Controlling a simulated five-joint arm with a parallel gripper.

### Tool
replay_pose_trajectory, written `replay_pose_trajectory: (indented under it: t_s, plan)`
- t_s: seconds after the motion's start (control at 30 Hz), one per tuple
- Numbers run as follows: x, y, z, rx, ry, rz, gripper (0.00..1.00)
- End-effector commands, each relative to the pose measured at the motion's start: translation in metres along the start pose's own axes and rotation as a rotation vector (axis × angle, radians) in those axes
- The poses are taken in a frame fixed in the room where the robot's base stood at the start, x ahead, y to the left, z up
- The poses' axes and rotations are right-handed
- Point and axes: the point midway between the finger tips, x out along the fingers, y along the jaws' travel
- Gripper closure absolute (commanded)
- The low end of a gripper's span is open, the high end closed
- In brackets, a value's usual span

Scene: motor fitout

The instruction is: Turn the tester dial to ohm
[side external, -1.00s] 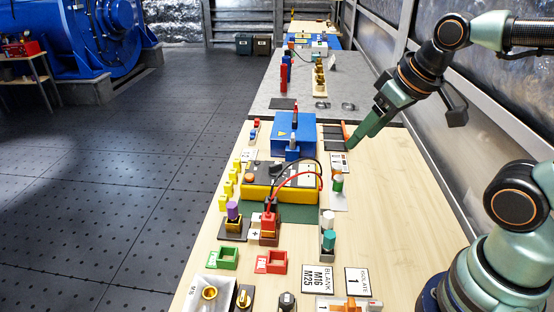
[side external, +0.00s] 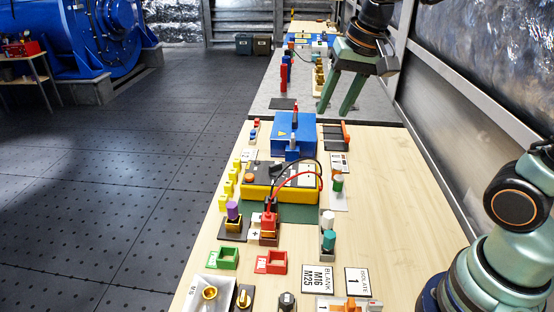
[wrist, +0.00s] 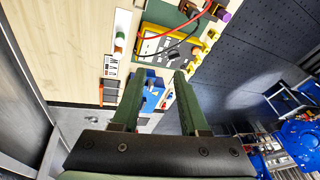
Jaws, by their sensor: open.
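The tester is a yellow box with a black and grey top (side external: 280,183), in the middle of the bench. Red and black leads arch over the tester. In the wrist view the tester (wrist: 153,44) lies beyond my fingertips; the dial's pointing direction is too small to read. My gripper (side external: 334,111) is open and empty, raised behind and right of the tester, past the blue box. In the wrist view my gripper (wrist: 159,75) shows its two fingers apart, touching nothing.
A blue box (side external: 291,130) with upright posts stands directly behind the tester. Yellow blocks (side external: 229,182) line its left side; a green-topped cylinder (side external: 338,184) stands at right. Red (side external: 271,261) and green (side external: 223,258) trays lie in front. Bare bench runs along the right.

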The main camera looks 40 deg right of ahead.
Motion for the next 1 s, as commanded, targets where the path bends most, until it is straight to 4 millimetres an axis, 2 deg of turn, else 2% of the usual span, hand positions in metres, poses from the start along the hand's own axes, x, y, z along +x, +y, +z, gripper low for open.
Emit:
replay_pose_trajectory:
  t_s: [0.1,0.27,0.5,0.73,1.0]
  plan:
    - [0.012,-0.016,-0.023,0.182,-0.048,0.035,0.56]
    - [0.033,-0.036,-0.05,0.435,-0.095,0.091,0.56]
    - [0.081,-0.061,-0.08,0.808,-0.14,0.199,0.56]
    - [0.125,-0.074,-0.094,1.086,-0.147,0.294,0.56]
    - [0.144,-0.076,-0.095,1.187,-0.144,0.33,0.56]
